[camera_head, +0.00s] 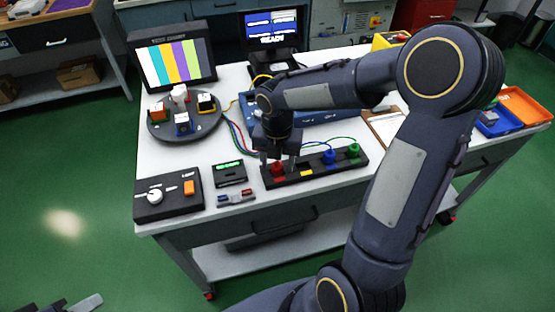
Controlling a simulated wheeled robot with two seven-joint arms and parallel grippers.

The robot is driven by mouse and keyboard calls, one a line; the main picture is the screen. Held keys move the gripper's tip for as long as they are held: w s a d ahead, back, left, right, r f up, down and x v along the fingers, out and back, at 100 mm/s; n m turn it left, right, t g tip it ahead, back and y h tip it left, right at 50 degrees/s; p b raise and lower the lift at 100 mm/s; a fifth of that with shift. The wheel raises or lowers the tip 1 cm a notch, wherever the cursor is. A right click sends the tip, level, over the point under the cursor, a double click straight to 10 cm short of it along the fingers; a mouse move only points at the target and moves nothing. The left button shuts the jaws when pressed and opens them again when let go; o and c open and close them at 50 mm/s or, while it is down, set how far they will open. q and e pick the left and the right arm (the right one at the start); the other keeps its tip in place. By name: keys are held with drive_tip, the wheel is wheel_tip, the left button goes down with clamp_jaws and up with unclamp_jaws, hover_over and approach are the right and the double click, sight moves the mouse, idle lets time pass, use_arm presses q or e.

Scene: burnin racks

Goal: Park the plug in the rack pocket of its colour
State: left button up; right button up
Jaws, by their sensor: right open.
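A black rack (316,168) lies along the front of the table. A red plug (278,169) stands in its left end, a blue plug (329,157) and a green plug (354,150) stand to the right. A yellow mark (307,173) shows on the rack between red and blue, with no plug over it. My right gripper (278,162) points down at the red plug, its open fingers on either side of it. Whether they touch it cannot be told. A grey piece at the bottom left edge looks like part of my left gripper (84,303); its jaws are not clear.
A round turntable (158,129) with several coloured blocks stands at the left, before a colour-bar monitor (175,62). A control box (168,195) and a small green-lit display (230,173) lie left of the rack. Cables run behind the rack. Blue and orange trays (527,104) stand at the right.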

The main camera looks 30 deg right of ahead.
wheel_tip(320, 180, up, 7)
drive_tip(key=shift+r+p, duration=0.2)
drive_tip(key=shift+p, duration=0.15)
drive_tip(key=shift+r, duration=0.2)
idle(0.4)
drive_tip(key=shift+s+r, duration=0.1)
drive_tip(key=s+a+r+m+t+y, duration=0.1)
drive_tip(key=s+a+m+t+y, duration=0.1)
drive_tip(key=s+m, duration=0.6)
drive_tip(key=s+a+r+m+t+y+p, duration=0.1)
drive_tip(key=s+m, duration=0.8)
drive_tip(key=m, duration=1.2)
drive_tip(key=a+t, duration=0.1)
drive_tip(key=t, duration=0.1)
drive_tip(key=shift+a+r+m+t+y, duration=0.2)
drive_tip(key=shift+r+m+t+y, duration=0.1)
drive_tip(key=shift+r+y, duration=0.1)
